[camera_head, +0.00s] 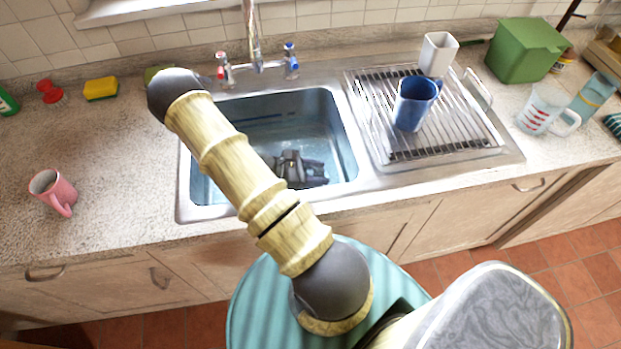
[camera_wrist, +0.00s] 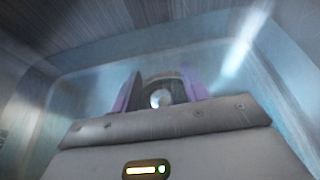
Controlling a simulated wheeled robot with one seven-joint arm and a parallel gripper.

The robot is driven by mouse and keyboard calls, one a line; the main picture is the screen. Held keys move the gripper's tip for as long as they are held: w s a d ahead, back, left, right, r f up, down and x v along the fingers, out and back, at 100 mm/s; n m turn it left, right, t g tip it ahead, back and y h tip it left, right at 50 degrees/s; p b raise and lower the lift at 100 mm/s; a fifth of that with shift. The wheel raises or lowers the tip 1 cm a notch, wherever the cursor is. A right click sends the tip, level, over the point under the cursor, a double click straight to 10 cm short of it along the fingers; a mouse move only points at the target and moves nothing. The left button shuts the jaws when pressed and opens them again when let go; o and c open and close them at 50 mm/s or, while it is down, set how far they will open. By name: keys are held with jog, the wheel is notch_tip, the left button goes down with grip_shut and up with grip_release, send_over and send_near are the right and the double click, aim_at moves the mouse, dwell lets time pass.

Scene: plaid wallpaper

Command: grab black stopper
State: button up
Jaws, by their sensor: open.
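My gripper (camera_head: 301,168) is down inside the steel sink (camera_head: 340,128), near its front right part in the head view. In the wrist view, the two purple fingers of my gripper (camera_wrist: 162,82) stand apart and open. A dark round thing with a bright, shiny centre (camera_wrist: 160,98) shows between the fingers, low against the sink floor. It may be the black stopper or the drain; I cannot tell which. Its lower part is hidden behind the gripper's body. I cannot tell whether the fingers touch it. In the head view, no stopper can be made out.
Sink walls surround my gripper closely. The faucet (camera_head: 252,38) stands behind the sink.

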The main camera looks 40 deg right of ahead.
dwell(0.4)
grip_shut()
notch_tip(320, 180, up, 10)
dwell(0.7)
dwell(0.3)
